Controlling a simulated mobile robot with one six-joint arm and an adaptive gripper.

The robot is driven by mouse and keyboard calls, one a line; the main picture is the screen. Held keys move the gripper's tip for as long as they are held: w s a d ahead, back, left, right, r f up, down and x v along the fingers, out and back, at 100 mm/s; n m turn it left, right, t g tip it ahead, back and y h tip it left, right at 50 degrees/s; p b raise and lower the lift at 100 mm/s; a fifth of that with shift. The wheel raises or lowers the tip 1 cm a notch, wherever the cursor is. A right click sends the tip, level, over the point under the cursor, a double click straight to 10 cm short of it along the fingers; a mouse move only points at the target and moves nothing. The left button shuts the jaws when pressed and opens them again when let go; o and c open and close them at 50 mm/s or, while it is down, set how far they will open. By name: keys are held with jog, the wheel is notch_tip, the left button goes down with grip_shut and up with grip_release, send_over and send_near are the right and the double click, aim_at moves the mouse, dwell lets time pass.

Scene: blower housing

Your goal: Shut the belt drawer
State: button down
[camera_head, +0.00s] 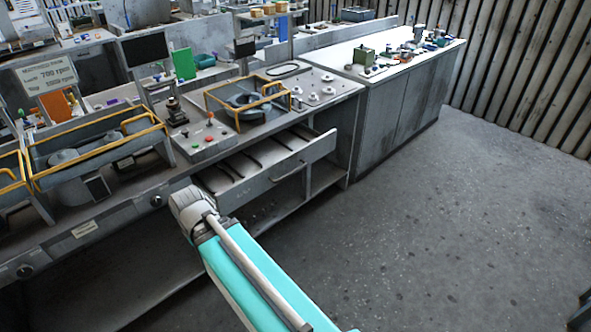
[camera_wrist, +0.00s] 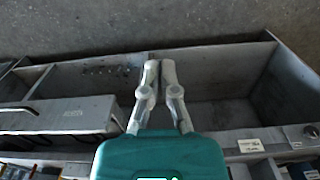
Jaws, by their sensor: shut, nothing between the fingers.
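The belt drawer (camera_head: 304,160) stands pulled out from the front of the grey bench in the head view. Its light grey front has a handle, and several dark belts lie inside it. In the wrist view, a light grey front with a handle, which looks like the drawer's (camera_wrist: 62,116), is at the left. My gripper (camera_wrist: 159,66) is shut and empty, its fingertips together over the open shelf space below the bench. It is beside the drawer and apart from it. In the head view my arm hides the gripper's fingers.
Open shelf compartments (camera_wrist: 215,100) with upright dividers lie under the bench. A blower housing with a yellow guard frame (camera_head: 245,95) stands on the bench above the drawer. A grey cabinet (camera_head: 400,105) stands to the right. The floor (camera_head: 430,220) in front is clear.

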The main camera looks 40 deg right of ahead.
jog(key=w+d+f+m+t+y+b, duration=0.1)
jog(key=w+d+f+m+t+b, duration=0.1)
jog(key=w+d+m, duration=0.5)
jog(key=d+f+m+t+b, duration=0.1)
jog(key=d+m+b, duration=0.2)
jog(key=d+m, duration=0.5)
jog(key=w+d+f+m+t+y+b, duration=0.15)
jog(key=w+d+m, duration=0.25)
jog(key=d, duration=0.7)
jog(key=s+d+m+t+h+b, duration=0.1)
jog(key=s+d+m+t+b, duration=0.1)
jog(key=d+m, duration=0.6)
jog(key=s+d+f+m+t+h+b, duration=0.1)
jog(key=d+m, duration=0.8)
jog(key=d, duration=1.4)
jog(key=s+t+h+b, duration=0.1)
jog(key=s+t+b, duration=0.1)
jog(key=shift+s+f+m+b, duration=0.15)
jog(key=shift+m+b, duration=0.15)
jog(key=shift+b, duration=0.05)
jog(key=shift+t, duration=0.25)
jog(key=w+r+b+x, duration=0.2)
jog(key=b+x, duration=0.3)
jog(key=x, duration=0.7)
jog(key=shift+w+d+b, duration=0.15)
jog(key=shift+w+b, duration=0.05)
jog(key=shift+b, duration=0.2)
